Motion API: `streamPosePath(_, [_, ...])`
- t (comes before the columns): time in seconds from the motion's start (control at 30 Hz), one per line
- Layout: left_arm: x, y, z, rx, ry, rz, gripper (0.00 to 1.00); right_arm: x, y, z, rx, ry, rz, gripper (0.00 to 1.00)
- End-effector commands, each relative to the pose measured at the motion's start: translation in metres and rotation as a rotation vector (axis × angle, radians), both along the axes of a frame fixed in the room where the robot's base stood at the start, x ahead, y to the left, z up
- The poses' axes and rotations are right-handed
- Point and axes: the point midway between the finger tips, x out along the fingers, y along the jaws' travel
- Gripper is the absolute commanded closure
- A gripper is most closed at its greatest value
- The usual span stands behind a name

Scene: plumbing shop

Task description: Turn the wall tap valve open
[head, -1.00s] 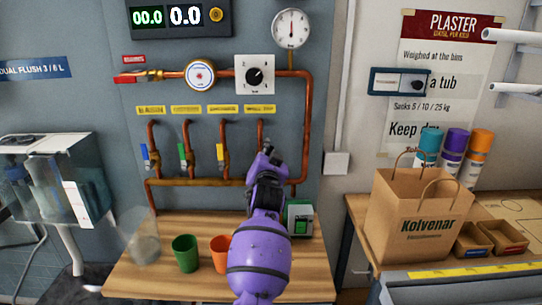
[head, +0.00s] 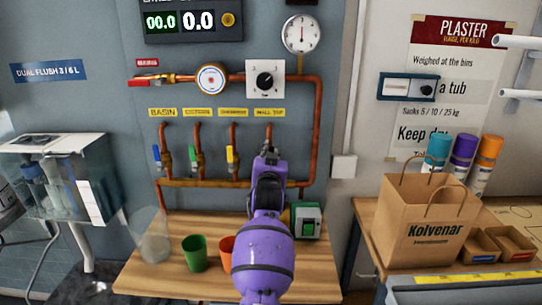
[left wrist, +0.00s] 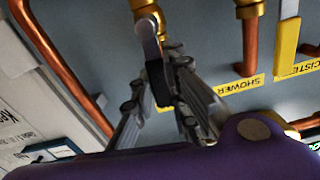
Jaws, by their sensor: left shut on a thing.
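The wall tap valve is the rightmost of the row, under the yellow WALL TAP label (head: 269,112). In the head view my left gripper (head: 267,152) covers its body and handle, with my purple forearm below. In the left wrist view the brass valve (left wrist: 145,8) is at the top, with a grey lever (left wrist: 151,45) reaching down from it. My left gripper (left wrist: 163,85) has its fingers on either side of the lever's end and is shut on it. The fingers hide part of the lever, so its exact angle is hard to tell. My right gripper is not in view.
Valves with blue (head: 157,154), green (head: 194,156) and yellow (head: 230,155) handles stand to the left. Copper pipe (head: 317,130) runs close on the right. A green cup (head: 194,253), an orange cup (head: 226,254) and a green-and-white box (head: 306,220) are on the bench below.

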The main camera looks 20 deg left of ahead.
Motion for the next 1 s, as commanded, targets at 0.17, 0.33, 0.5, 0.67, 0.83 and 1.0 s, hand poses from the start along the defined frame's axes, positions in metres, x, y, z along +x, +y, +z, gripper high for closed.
streamPosePath(0.17, [0.0,-0.001,0.001,0.001,-0.002,-0.001,0.82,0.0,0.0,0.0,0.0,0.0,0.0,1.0])
streamPosePath(0.33, [0.0,0.0,0.0,0.001,-0.001,0.0,0.66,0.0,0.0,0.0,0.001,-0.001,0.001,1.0])
streamPosePath(0.5, [0.0,0.0,0.0,0.002,0.0,0.0,0.66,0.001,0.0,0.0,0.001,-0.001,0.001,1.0])
streamPosePath(0.67, [-0.004,-0.001,-0.001,0.002,0.001,0.0,0.66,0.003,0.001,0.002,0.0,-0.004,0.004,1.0])
streamPosePath(0.83, [-0.026,-0.007,-0.001,0.001,0.0,0.001,0.66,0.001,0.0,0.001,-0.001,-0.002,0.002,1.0])
streamPosePath(1.0, [-0.062,-0.018,-0.002,0.0,0.001,-0.001,0.66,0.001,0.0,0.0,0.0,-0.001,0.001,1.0])
